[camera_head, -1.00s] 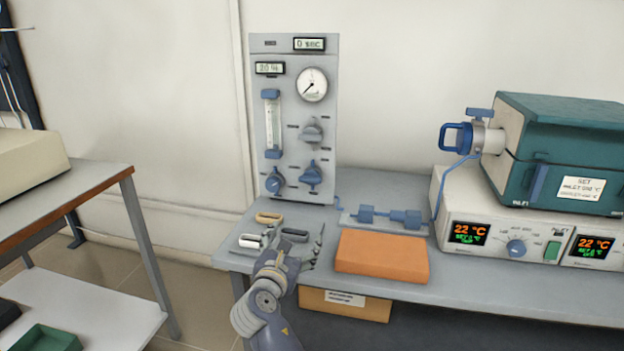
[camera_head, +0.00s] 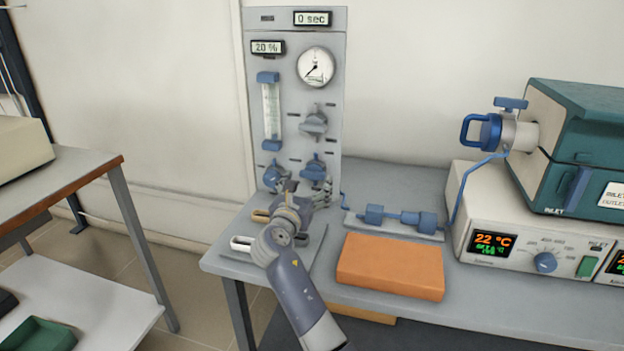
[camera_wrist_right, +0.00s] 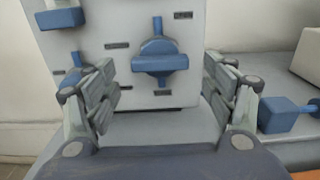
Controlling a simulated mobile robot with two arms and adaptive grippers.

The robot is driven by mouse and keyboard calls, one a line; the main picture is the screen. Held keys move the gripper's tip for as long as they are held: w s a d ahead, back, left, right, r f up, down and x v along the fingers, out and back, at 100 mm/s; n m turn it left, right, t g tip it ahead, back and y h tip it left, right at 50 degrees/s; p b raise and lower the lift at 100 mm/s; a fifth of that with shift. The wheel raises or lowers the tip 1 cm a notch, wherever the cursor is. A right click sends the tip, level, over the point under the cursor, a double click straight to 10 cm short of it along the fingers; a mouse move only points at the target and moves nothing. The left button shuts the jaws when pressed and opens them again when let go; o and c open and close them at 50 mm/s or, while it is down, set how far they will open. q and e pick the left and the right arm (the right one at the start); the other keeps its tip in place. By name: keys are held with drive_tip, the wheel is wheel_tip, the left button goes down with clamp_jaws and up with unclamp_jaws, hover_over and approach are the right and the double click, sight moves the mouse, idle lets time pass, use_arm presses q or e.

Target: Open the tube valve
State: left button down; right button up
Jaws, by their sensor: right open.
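A grey gas panel (camera_head: 296,100) stands on the bench against the wall, with a round gauge, a flow tube and several knobs. A blue valve knob (camera_head: 314,168) sits at its lower right; in the right wrist view this knob (camera_wrist_right: 160,62) has a horizontal bar grip and a vertical stem. My right gripper (camera_head: 300,187) is in front of the lower panel, open and empty. A second blue knob (camera_head: 273,176) at the lower left is partly covered. My left gripper is not in view.
An orange block (camera_head: 390,265) lies on the bench right of my arm. Behind it is a small plate with blue fittings (camera_head: 400,219), joined by tubing. A furnace with a blue-handled tube fitting (camera_head: 490,130) stands at the right. Handled pieces lie under my wrist.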

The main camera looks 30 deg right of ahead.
sight(311, 178)
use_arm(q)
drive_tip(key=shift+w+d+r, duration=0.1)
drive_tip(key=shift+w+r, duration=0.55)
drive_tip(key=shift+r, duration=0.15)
use_arm(e)
drive_tip(key=shift+x, duration=2)
drive_tip(key=c, duration=1.1)
